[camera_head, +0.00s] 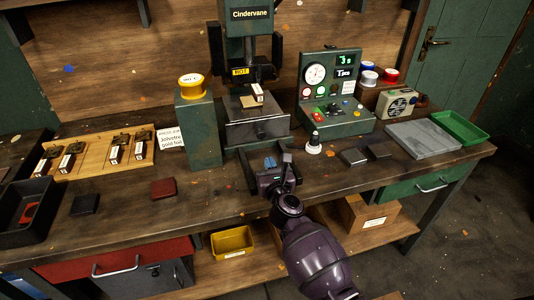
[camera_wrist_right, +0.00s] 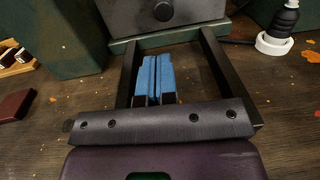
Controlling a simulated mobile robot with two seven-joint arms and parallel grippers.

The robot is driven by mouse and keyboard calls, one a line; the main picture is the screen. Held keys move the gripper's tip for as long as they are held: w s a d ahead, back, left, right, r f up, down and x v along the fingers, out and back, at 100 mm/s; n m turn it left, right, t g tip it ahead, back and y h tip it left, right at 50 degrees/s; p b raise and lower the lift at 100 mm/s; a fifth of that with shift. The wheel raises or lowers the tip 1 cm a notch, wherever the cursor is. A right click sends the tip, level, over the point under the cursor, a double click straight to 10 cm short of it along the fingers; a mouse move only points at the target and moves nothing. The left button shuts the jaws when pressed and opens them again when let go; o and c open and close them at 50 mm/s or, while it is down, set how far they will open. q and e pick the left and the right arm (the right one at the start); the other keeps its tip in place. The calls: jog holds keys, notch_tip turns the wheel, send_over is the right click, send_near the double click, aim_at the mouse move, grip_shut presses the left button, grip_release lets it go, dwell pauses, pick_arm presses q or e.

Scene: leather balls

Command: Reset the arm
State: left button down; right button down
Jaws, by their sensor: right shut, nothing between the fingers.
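My right gripper (camera_head: 270,163) is in front of the dark press machine (camera_head: 247,80), above the wooden bench, with the purple arm reaching up from the bottom right of the middle. In the right wrist view its two blue-padded fingers (camera_wrist_right: 152,72) lie side by side, shut, with nothing between them. They point toward the press's lower block (camera_wrist_right: 165,14) and sit over the open dark frame (camera_wrist_right: 218,62) in front of it. I cannot tell whether they touch the frame. My left gripper is not in view.
A control box (camera_head: 330,90) and a lamp-like white-based knob (camera_head: 313,146) stand to the right. Dark square pieces (camera_head: 353,156) and a reddish-brown block (camera_head: 163,188) lie on the bench (camera_head: 210,205). A wooden stamp board (camera_head: 90,165) is at left.

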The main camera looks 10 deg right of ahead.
jog(key=shift+s, duration=1.65)
jog(key=n, duration=0.2)
jog(key=n+y, duration=0.1)
jog(key=shift+a+r+n, duration=0.25)
jog(key=shift+a+n, duration=0.05)
jog(key=shift+a, duration=0.1)
jog(key=s+n+y, duration=0.1)
jog(key=n, duration=0.6)
jog(key=s+r+n+y, duration=0.1)
jog(key=s+n, duration=0.1)
jog(key=n, duration=0.5)
jog(key=s+n+y, duration=0.1)
jog(key=n+y, duration=0.1)
jog(key=n, duration=0.5)
jog(key=shift+s+a+r, duration=0.25)
jog(key=shift+s+r, duration=0.05)
jog(key=shift+r, duration=0.05)
jog(key=s+d+f+n+g+h, duration=0.1)
jog(key=s+d+f+n, duration=0.3)
jog(key=s, duration=0.4)
jog(key=s+d+f+n+g+h, duration=0.2)
jog(key=s+f, duration=0.4)
jog(key=s, duration=0.3)
jog(key=s+d+f+n+g+h, duration=0.1)
jog(key=s+d+f+n+g, duration=0.2)
jog(key=s+d+f+n, duration=0.3)
jog(key=shift+s+d+n+g+h, duration=0.35)
jog(key=shift+s+d, duration=0.25)
jog(key=shift+s, duration=0.6)
